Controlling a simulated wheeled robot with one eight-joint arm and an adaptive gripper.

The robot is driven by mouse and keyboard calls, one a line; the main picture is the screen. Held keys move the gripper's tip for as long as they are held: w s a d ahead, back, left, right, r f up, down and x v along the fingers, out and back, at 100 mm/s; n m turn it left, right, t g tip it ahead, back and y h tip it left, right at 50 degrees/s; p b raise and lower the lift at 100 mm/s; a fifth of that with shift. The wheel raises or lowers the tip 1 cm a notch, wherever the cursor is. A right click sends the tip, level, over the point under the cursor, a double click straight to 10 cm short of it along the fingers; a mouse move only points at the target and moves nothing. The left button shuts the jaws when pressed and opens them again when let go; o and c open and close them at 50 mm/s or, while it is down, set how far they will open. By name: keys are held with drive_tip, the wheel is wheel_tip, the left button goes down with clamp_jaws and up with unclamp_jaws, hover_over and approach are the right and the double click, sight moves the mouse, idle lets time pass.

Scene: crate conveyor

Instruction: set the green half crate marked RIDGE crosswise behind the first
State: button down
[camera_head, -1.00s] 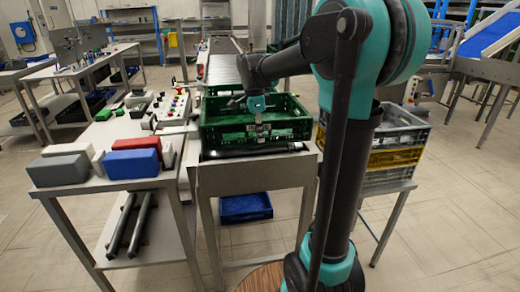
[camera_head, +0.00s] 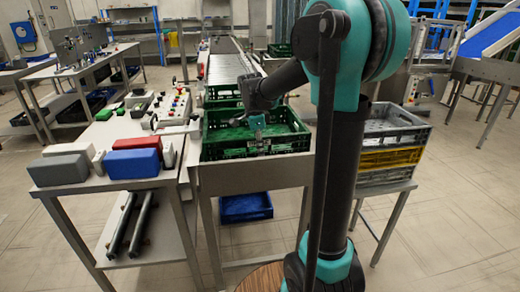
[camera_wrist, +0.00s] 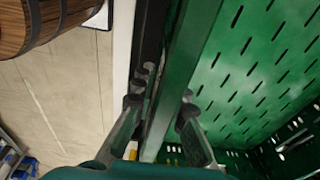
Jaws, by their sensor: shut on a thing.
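A green crate (camera_head: 226,150) stands at the near end of the conveyor in the head view, open side up. In the wrist view, its slotted green inside (camera_wrist: 245,65) fills the right half. My gripper (camera_head: 259,143) comes down at its near wall. In the wrist view, the fingers of my gripper (camera_wrist: 162,95) straddle the crate's wall and are shut on it. No RIDGE marking can be read. Another green crate (camera_head: 222,92) is partly visible farther up the conveyor, behind the held one.
The conveyor (camera_head: 226,68) runs away behind the crates. A left table (camera_head: 100,140) carries red, blue, grey and white blocks and a control box. Grey and yellow crates (camera_head: 395,157) are stacked at right. A blue bin (camera_head: 245,208) lies below the conveyor end.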

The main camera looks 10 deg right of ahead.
drive_tip(key=c, duration=1.8)
unclamp_jaws()
drive_tip(key=shift+r, duration=0.1)
drive_tip(key=r, duration=0.4)
drive_tip(key=a+r, duration=0.1)
drive_tip(key=r, duration=0.7)
drive_tip(key=shift+s+a, duration=0.1)
drive_tip(key=shift+a, duration=0.1)
